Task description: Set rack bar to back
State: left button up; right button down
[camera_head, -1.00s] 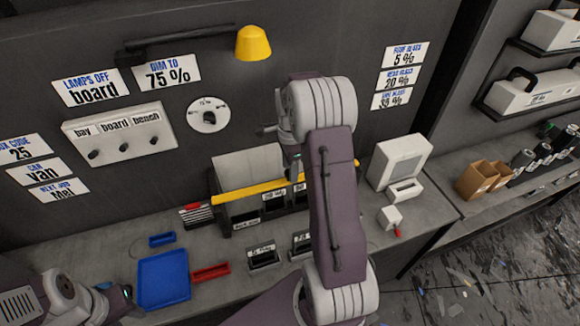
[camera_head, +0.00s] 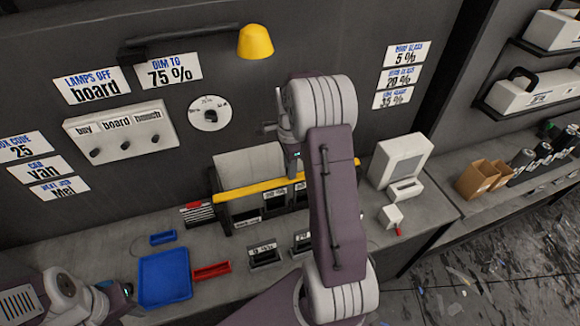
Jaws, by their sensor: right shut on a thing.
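The rack (camera_head: 250,166) stands on the bench against the back wall, with labelled slots below. Its yellow bar (camera_head: 248,191) runs across the front, partly hidden behind my right arm. My right gripper (camera_head: 295,168) points down at the bar's right part and is shut on it; the fingertips are small and partly hidden by my arm. My left arm (camera_head: 70,297) is at the lower left, and its gripper jaws do not show clearly.
A blue tray (camera_head: 165,277), a red tray (camera_head: 211,271) and small labelled holders (camera_head: 264,255) lie on the bench in front of the rack. A white device (camera_head: 402,160) stands to the right. A yellow lamp (camera_head: 255,42) hangs above.

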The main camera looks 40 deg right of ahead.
jog(key=shift+d, duration=0.1)
dwell(0.7)
jog(key=shift+w+r, duration=0.2)
jog(key=w+d+p, duration=0.2)
jog(key=w+p, duration=0.3)
jog(key=w, duration=0.3)
jog(key=shift+d+p, duration=0.35)
jog(key=c, duration=1.2)
grip_release()
jog(key=shift+o, duration=0.4)
jog(key=shift+d+f, duration=0.1)
jog(key=shift+f, duration=0.05)
